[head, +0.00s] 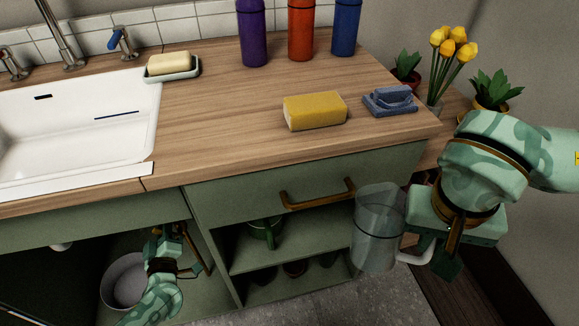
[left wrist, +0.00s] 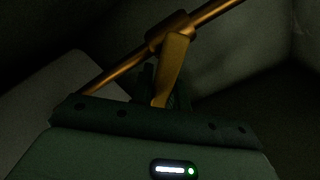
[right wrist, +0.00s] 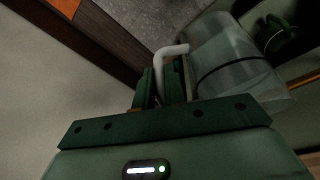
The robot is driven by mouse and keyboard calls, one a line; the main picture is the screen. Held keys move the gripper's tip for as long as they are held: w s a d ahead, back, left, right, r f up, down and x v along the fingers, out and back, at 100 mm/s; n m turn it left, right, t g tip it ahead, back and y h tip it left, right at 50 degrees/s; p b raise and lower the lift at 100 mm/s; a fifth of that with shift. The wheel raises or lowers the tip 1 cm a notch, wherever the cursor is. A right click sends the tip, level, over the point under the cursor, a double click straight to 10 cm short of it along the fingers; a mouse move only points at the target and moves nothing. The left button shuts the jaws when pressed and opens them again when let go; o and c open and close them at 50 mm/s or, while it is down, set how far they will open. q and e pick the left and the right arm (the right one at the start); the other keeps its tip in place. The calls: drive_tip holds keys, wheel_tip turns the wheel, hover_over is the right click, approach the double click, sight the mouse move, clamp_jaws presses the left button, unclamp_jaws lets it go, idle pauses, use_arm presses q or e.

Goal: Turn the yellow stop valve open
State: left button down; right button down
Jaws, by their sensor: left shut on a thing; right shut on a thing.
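The yellow stop valve's lever (left wrist: 171,70) shows in the left wrist view, joined to a copper pipe (left wrist: 207,17) that runs diagonally. The lever stands at an angle across the pipe. My left gripper (left wrist: 165,98) is shut on the lever's lower end; the fingers partly hide it. In the head view my left gripper (head: 168,246) is inside the dark cupboard under the sink, beside the pipe (head: 193,250). My right gripper (head: 432,248) is shut on the white handle of a clear jug (head: 377,232), which it holds in front of the drawer. The jug also shows in the right wrist view (right wrist: 232,58).
A pale bucket (head: 118,282) stands in the cupboard left of my left gripper. The sink (head: 60,115) is above. A drawer handle (head: 317,194) sticks out near the jug.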

use_arm(q)
drive_tip(key=shift+s+d+f, duration=0.1)
drive_tip(key=shift+s+f, duration=0.05)
drive_tip(key=shift+f, duration=0.05)
drive_tip(key=c, duration=1.4)
unclamp_jaws()
drive_tip(key=shift+o, duration=0.2)
use_arm(e)
drive_tip(key=shift+a, duration=0.1)
use_arm(q)
drive_tip(key=shift+w+r, duration=0.2)
drive_tip(key=shift+r, duration=0.1)
